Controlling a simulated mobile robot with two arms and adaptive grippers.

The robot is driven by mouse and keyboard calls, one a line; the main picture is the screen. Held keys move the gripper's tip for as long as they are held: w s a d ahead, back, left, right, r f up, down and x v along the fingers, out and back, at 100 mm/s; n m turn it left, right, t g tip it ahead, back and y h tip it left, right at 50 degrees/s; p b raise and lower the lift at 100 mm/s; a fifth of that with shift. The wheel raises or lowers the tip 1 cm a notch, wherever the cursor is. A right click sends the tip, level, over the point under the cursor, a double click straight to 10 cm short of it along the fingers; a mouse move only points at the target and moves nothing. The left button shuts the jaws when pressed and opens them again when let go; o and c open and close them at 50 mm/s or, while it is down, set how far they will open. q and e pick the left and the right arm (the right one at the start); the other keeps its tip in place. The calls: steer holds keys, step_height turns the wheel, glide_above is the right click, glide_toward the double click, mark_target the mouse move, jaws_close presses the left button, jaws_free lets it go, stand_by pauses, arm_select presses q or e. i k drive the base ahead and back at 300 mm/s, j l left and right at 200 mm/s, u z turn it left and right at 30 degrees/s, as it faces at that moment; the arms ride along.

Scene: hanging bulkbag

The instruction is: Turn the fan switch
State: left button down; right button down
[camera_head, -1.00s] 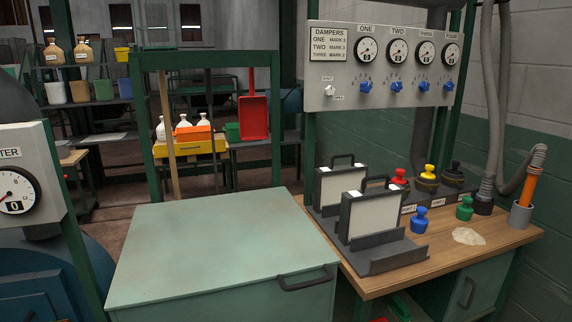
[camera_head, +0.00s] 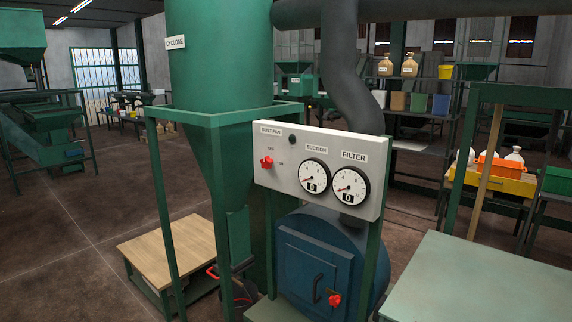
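The fan switch is a red knob (camera_head: 267,162) at the left of a pale grey panel (camera_head: 285,188). A label reading "DUST FAN" (camera_head: 271,131) is above it, with small OFF and ON marks around the knob. Two round gauges, labelled SUCTION (camera_head: 314,176) and FILTER (camera_head: 350,186), are to the right of the knob on the same panel. A small dark round lamp or button (camera_head: 292,140) is near the panel's top. Neither of my grippers shows in the view.
A green cyclone (camera_head: 220,75) stands behind the panel in a green frame. A blue round vessel (camera_head: 360,255) with a red-knobbed door is below it. A wooden table (camera_head: 190,246) stands at lower left, and a pale green top (camera_head: 480,285) at lower right. Open floor lies at left.

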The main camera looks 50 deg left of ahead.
mark_target(266, 162)
steer(key=u, duration=1.5)
